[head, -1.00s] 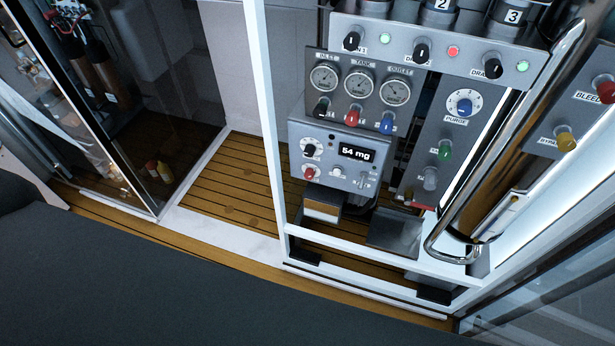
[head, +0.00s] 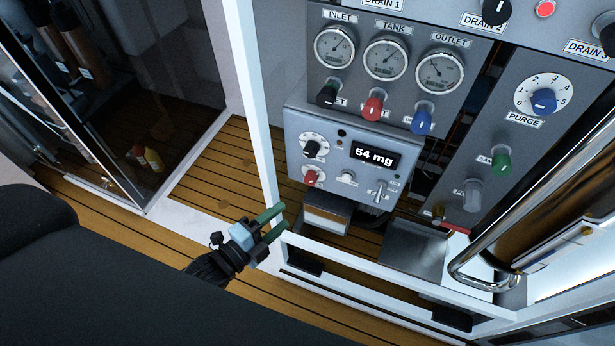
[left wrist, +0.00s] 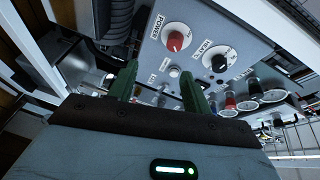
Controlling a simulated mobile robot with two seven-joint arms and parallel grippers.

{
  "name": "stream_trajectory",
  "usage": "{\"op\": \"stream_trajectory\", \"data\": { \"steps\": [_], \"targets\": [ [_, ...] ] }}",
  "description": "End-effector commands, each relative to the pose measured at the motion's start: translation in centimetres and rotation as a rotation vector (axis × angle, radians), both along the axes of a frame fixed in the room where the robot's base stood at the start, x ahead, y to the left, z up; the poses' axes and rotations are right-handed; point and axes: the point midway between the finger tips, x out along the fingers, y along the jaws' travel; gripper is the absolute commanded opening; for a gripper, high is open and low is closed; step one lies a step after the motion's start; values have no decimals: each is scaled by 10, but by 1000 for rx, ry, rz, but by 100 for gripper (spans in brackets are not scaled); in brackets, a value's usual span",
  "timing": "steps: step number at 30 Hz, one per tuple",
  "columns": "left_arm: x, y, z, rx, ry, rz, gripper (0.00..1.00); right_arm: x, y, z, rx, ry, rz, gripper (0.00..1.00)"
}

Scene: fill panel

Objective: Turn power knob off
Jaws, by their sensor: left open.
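The power knob (head: 311,178) is a small red knob at the lower left of the grey control box with the "54 mg" display (head: 374,156). In the left wrist view the red knob (left wrist: 176,41) sits beside a "POWER" label. My left gripper (head: 274,221) is open and empty, with green fingers, below and left of the box and apart from the knob. In the left wrist view its two fingers (left wrist: 160,88) point up toward the panel. A black knob (head: 312,149) sits just above the red one. My right gripper is not in view.
A white frame post (head: 258,110) stands left of the box, with a low white rail (head: 370,267) in front. A toggle switch (head: 379,190) is at the box's lower right. Gauges (head: 386,59) and coloured knobs are above. A metal pipe (head: 545,225) rises at right.

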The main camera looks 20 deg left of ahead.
Motion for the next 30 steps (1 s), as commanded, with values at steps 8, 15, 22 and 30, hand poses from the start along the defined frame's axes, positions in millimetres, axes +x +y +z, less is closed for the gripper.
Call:
{"op": "stream_trajectory", "data": {
  "steps": [8,15,22,30],
  "targets": [
    [27,3,11,134,-151,-31,49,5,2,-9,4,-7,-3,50],
    [34,0,13,133,-154,-30,49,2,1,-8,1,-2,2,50],
    [63,-13,13,133,-153,-30,49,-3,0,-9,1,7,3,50],
    [92,-26,12,134,-151,-29,49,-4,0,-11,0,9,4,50]
  ]
}}
